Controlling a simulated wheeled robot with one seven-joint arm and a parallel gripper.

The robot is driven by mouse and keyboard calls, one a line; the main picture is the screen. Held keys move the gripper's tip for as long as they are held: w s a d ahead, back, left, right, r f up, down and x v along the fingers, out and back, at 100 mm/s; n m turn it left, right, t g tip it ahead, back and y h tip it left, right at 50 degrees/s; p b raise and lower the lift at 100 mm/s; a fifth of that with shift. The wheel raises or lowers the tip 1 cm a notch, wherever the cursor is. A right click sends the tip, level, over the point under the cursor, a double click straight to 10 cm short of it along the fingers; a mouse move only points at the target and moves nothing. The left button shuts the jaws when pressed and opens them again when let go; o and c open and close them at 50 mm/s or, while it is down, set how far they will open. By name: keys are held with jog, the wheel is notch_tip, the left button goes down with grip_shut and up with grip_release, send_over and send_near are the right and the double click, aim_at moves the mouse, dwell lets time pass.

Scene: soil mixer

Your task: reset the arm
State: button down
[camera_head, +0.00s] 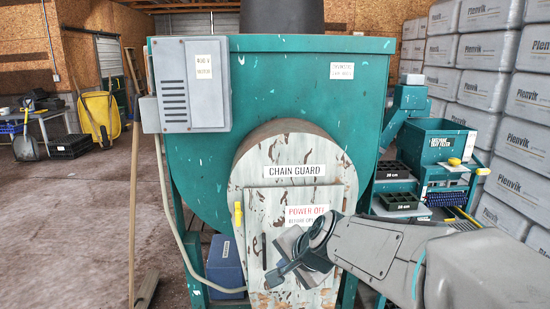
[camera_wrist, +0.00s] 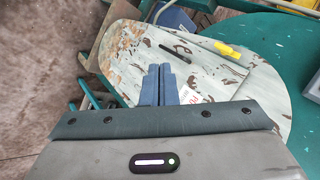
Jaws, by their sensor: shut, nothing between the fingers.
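My gripper (camera_head: 285,268) is in front of the lower part of the chain guard panel (camera_head: 258,222) in the head view. In the wrist view my gripper (camera_wrist: 157,72) has its two blue-grey fingers side by side, shut and empty. The panel is worn, with pale paint and brown patches, and is labelled "CHAIN GUARD" and "POWER OFF". My arm and gripper cover its lower right part in the head view. The wrist view also shows the panel (camera_wrist: 205,70), with a dark slot and a yellow piece (camera_wrist: 228,48) on it. Whether the fingers touch the panel I cannot tell.
The green mixer body (camera_head: 285,85) with a grey box (camera_head: 192,85) fills the middle. A green tray filler (camera_head: 435,145) stands at the right, before stacked grey Plenvik bags (camera_head: 480,88). A long-handled tool (camera_head: 133,200) stands left of the mixer. Floor (camera_head: 65,230) is open at the left.

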jog(key=s+d+f+n+g+h, duration=0.2)
jog(key=s+d+n, duration=0.2)
jog(key=s+d, duration=0.2)
jog(key=s+d+f+n+g+h, duration=0.2)
jog(key=s+d, duration=0.4)
jog(key=s, duration=0.5)
jog(key=f+n, duration=0.1)
jog(key=n, duration=0.1)
jog(key=shift+s+d+n, duration=0.2)
jog(key=shift+d+n, duration=0.15)
jog(key=shift+n, duration=0.05)
jog(key=shift+r, duration=0.1)
